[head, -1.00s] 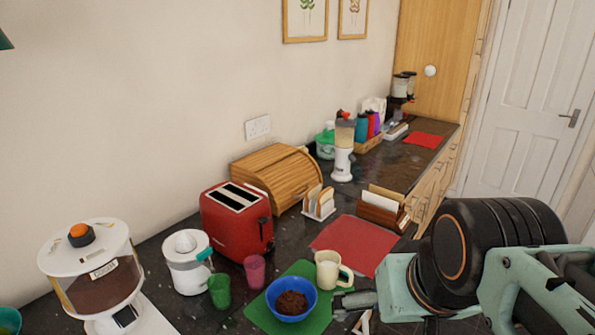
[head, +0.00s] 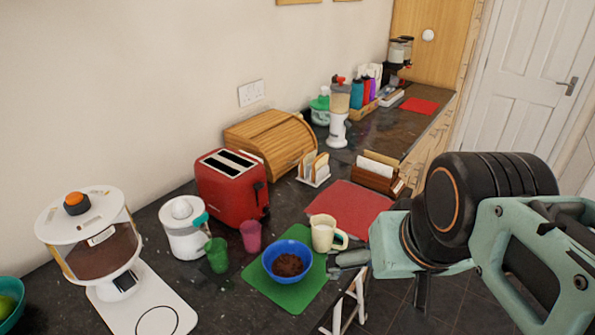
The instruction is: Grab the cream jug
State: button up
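The cream jug (head: 322,233) stands upright on the dark counter, at the back right of the green mat, with its handle to the right. My gripper (head: 340,265) is at the right end of the counter, just below and right of the jug. Its grey fingers point left and look close to the jug's handle. I cannot tell whether they touch it. The finger gap is too small and partly hidden to judge.
A blue bowl (head: 287,261) with brown contents sits on the green mat (head: 300,296), left of the jug. A pink cup (head: 251,237) and a green cup (head: 217,255) stand farther left. A red mat (head: 350,207) lies behind the jug, and a red toaster (head: 231,188) stands behind the cups.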

aim_at(322, 240)
jog(key=i+l+u, duration=0.15)
jog(key=l, duration=0.2)
jog(key=i+l+u, duration=0.1)
jog(key=i+l, duration=0.15)
jog(key=i+l+u, duration=0.15)
jog(key=l, duration=0.3)
